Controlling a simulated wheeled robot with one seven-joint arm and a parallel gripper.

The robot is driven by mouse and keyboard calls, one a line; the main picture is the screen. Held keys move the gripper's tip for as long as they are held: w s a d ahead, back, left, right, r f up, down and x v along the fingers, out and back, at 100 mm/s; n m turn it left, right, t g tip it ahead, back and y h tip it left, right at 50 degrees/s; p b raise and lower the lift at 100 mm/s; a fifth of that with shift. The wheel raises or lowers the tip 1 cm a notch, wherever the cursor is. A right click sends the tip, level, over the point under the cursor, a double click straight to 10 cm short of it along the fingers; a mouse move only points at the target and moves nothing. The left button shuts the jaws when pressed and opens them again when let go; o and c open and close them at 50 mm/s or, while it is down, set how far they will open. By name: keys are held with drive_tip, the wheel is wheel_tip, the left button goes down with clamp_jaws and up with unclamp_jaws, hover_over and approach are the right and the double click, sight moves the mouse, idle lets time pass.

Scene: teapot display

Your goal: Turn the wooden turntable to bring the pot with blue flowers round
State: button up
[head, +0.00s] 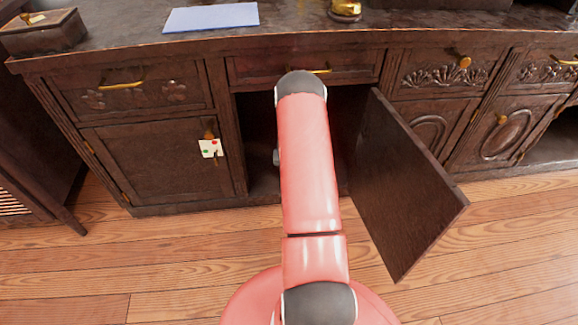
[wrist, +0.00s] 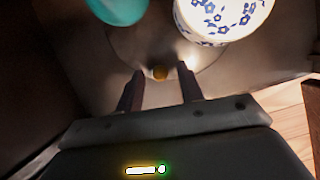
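In the wrist view, the turntable (wrist: 150,45) is a round, dull brown disc inside a dark cabinet. A small brownish-yellow knob or peg (wrist: 160,73) shows near its closest edge. A white pot with blue flowers (wrist: 222,18) stands on the right of the disc, cut off by the top edge. A teal pot (wrist: 118,9) stands on the left, also cut off. My gripper (wrist: 160,72) is open, its two dark fingers apart on either side of the knob. I cannot tell whether they touch it. The head view hides the gripper and pots behind my arm.
In the head view, a cabinet door (head: 402,185) stands open to the right of my arm. A closed door (head: 155,165) with a key and tag (head: 210,148) is on the left. A blue sheet (head: 212,17) lies on top. The wooden floor in front is clear.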

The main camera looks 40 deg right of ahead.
drive_tip(key=shift+w+d+f, duration=0.1)
drive_tip(key=shift+f, duration=0.2)
clamp_jaws()
drive_tip(key=shift+w, duration=0.1)
idle(0.4)
